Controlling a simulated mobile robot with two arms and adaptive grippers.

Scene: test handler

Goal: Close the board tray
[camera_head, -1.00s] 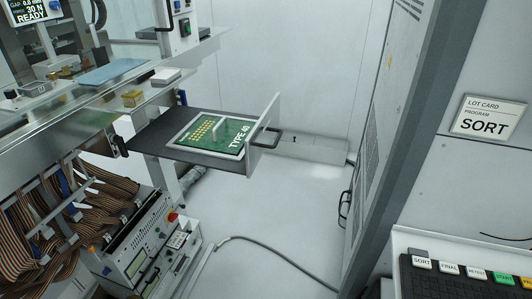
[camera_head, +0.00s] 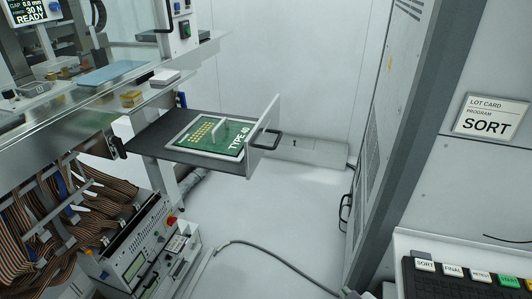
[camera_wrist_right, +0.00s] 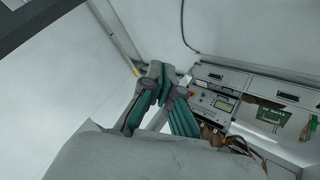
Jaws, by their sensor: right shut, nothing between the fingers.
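The board tray (camera_head: 170,143) is a dark grey drawer, pulled out from under the bench at the centre left of the head view. Its white front panel (camera_head: 264,132) has a black handle (camera_head: 267,140) on the outer side. A green board (camera_head: 225,146) marked TYPE 40 lies in the tray, with a pale upright grip on it. My right gripper (camera_wrist_right: 166,80) shows in the right wrist view with teal-padded fingers, shut and empty. Neither gripper can be made out in the head view. I see no contact between the right gripper and the tray.
Free floor (camera_head: 285,205) lies right of the tray, with a dark cable (camera_head: 265,253) across it. A test instrument (camera_head: 145,245) and ribbon cables stand below the bench (camera_head: 110,98). A tall grey cabinet (camera_head: 400,140) and a button panel (camera_head: 465,277) are on the right.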

